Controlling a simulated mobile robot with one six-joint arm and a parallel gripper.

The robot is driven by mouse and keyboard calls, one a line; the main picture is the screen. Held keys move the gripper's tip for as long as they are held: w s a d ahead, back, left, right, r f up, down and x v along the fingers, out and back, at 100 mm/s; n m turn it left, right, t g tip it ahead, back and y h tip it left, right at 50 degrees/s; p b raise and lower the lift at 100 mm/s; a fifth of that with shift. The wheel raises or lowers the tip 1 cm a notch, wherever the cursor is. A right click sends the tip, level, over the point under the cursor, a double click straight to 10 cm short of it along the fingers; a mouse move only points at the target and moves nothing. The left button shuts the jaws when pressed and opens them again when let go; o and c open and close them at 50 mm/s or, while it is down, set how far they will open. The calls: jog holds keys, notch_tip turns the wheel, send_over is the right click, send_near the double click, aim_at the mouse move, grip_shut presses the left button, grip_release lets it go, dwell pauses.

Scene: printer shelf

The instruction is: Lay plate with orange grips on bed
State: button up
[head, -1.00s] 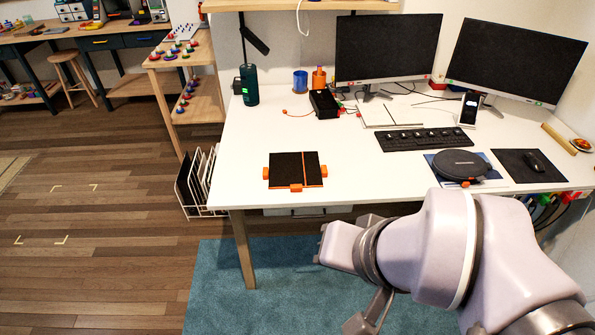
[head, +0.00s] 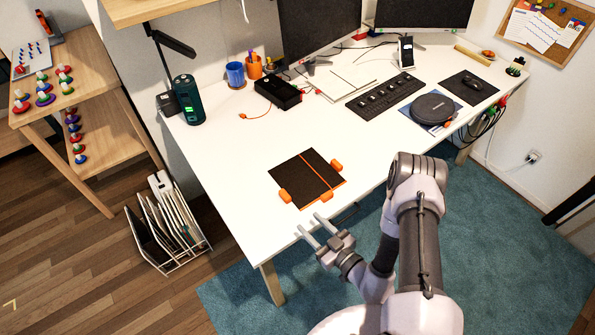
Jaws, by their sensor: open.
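A dark square plate with orange grips (head: 307,178) lies flat on the white desk, close to its front edge. Orange grips show on its left, front and right edges, and a thin orange line runs across it. My gripper (head: 309,224) is open and empty, with its two pale fingers apart. In the picture its fingertips are just below the plate's front grip, at the desk's front edge. They appear apart from the plate; their height above the desk is hard to tell. I cannot make out a printer bed in this view.
The white desk (head: 240,155) is clear left of the plate. Behind stand a dark green cylinder (head: 188,100), a black box (head: 278,92), a keyboard (head: 384,96) and monitors. A round dark device (head: 432,108) lies to the right. A wire rack (head: 165,225) stands on the floor at left.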

aim_at(289, 199)
jog(key=shift+w+a+f+m+h+b, duration=0.15)
jog(key=shift+w+f+m+h+b, duration=0.15)
jog(key=shift+f, duration=0.25)
jog(key=shift+w+a+f+m+h+b, duration=0.1)
jog(key=shift+w+f+m+h, duration=0.15)
jog(key=shift+f+m, duration=0.2)
jog(key=b+x, duration=0.2)
jog(key=x, duration=0.7)
jog(key=shift+w+r, duration=0.1)
jog(key=shift+w, duration=0.2)
jog(key=b+x, duration=0.2)
jog(key=x, duration=0.3)
jog(key=shift+w+a+r, duration=0.1)
jog(key=shift+w+a, duration=0.05)
jog(key=shift+w, duration=0.25)
jog(key=shift+r, duration=0.1)
grip_shut()
